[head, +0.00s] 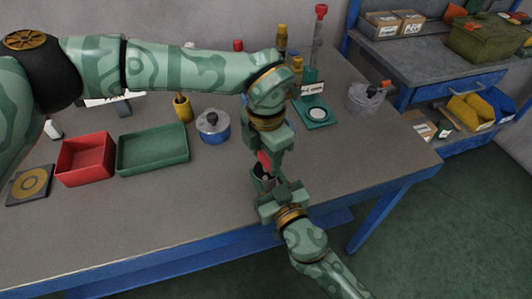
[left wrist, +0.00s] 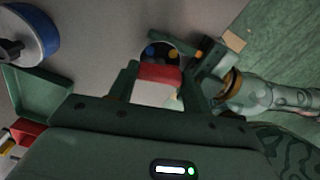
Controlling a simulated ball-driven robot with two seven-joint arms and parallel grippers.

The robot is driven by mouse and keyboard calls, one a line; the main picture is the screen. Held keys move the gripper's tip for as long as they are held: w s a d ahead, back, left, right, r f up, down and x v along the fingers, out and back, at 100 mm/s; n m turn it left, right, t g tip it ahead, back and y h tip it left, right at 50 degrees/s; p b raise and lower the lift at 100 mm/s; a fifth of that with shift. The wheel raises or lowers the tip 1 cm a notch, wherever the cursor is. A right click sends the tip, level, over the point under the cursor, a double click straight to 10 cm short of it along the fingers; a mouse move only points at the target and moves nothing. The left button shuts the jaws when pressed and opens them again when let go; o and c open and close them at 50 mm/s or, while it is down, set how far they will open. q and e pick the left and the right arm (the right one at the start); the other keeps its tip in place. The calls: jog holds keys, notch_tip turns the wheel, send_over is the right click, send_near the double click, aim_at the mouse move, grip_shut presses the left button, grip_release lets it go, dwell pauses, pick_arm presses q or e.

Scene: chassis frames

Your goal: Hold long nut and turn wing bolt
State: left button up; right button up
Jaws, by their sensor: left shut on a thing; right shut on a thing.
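My left gripper (head: 266,158) reaches down from the upper left and is shut on a red piece, which looks like the wing bolt (head: 264,159). In the left wrist view the red and pale wing bolt (left wrist: 158,76) sits between its fingers. My right gripper (head: 272,184) comes from the lower right and is shut on a dark round piece, which looks like the long nut (head: 261,180). The two grippers meet closely, the left behind the right. A dark round end (left wrist: 163,50) shows beyond the red piece. The fingers hide the joint between the pieces.
The grey workbench (head: 200,210) holds a red tray (head: 85,160), a green tray (head: 153,150), a blue-banded pot (head: 213,126) and a green stand (head: 316,113) behind the grippers. A grey pot (head: 366,98) stands at right. The bench front is clear.

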aim_at(266, 157)
pick_arm(q)
jog(key=shift+w+r, duration=0.1)
jog(key=shift+r, duration=0.05)
pick_arm(e)
jog(key=shift+d+f, duration=0.1)
jog(key=shift+f, duration=0.2)
pick_arm(q)
jog(key=o, duration=0.9)
jog(key=shift+o, duration=0.4)
pick_arm(e)
jog(key=shift+s, duration=0.1)
jog(key=shift+r, duration=0.1)
pick_arm(q)
notch_tip(266, 157, up, 12)
pick_arm(e)
jog(key=o, duration=1.2)
jog(key=shift+r, duration=0.1)
